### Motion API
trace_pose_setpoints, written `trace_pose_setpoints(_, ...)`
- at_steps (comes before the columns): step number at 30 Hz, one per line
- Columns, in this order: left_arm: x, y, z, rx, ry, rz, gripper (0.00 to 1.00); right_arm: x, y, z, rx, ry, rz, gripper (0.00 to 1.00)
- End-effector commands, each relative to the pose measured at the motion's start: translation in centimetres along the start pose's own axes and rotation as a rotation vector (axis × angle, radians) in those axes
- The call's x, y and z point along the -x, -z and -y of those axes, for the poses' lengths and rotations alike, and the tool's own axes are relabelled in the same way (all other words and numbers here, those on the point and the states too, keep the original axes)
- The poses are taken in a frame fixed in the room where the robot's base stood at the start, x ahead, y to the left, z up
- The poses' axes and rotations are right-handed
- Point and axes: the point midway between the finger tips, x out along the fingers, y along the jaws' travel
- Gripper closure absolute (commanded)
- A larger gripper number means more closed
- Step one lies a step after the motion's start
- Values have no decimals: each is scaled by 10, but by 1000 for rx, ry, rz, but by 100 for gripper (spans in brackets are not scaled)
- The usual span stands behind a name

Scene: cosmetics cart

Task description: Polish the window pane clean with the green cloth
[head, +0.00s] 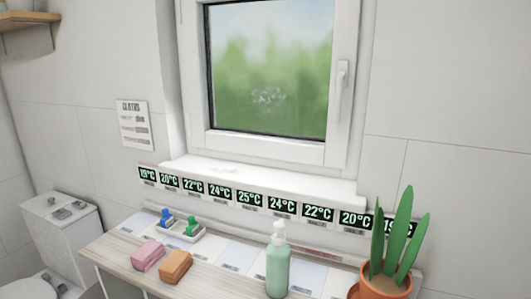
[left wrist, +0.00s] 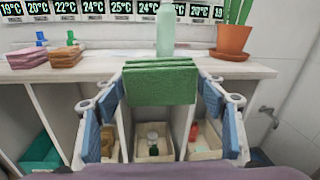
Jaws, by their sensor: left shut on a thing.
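The window pane (head: 268,70) is in the upper middle of the head view, in a white frame, with a whitish smudge (head: 268,97) low on the glass. The folded green cloth (left wrist: 160,85) is in the middle of the left wrist view. My left gripper (left wrist: 161,88) is shut on the green cloth, with a blue-padded finger on each side. The cloth is in front of the cart shelf and below the pump bottle in that view. Neither gripper shows in the head view, and my right gripper is in no view.
A pale green pump bottle (head: 278,265) and a potted plant (head: 385,280) stand on the counter below the window. Pink (head: 148,255) and orange (head: 175,266) folded cloths lie at left near a white tray (head: 198,236). A window handle (head: 342,75) juts out at right.

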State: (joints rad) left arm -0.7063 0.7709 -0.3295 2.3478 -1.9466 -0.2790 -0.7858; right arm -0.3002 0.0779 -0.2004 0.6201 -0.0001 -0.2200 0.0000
Motion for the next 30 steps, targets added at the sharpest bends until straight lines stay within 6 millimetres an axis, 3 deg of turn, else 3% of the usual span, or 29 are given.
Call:
trace_pose_setpoints(6,34,1,2,2,-63,1,55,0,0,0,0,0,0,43)
trace_pose_setpoints(30,30,-21,-41,6,-428,40,55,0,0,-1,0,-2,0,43)
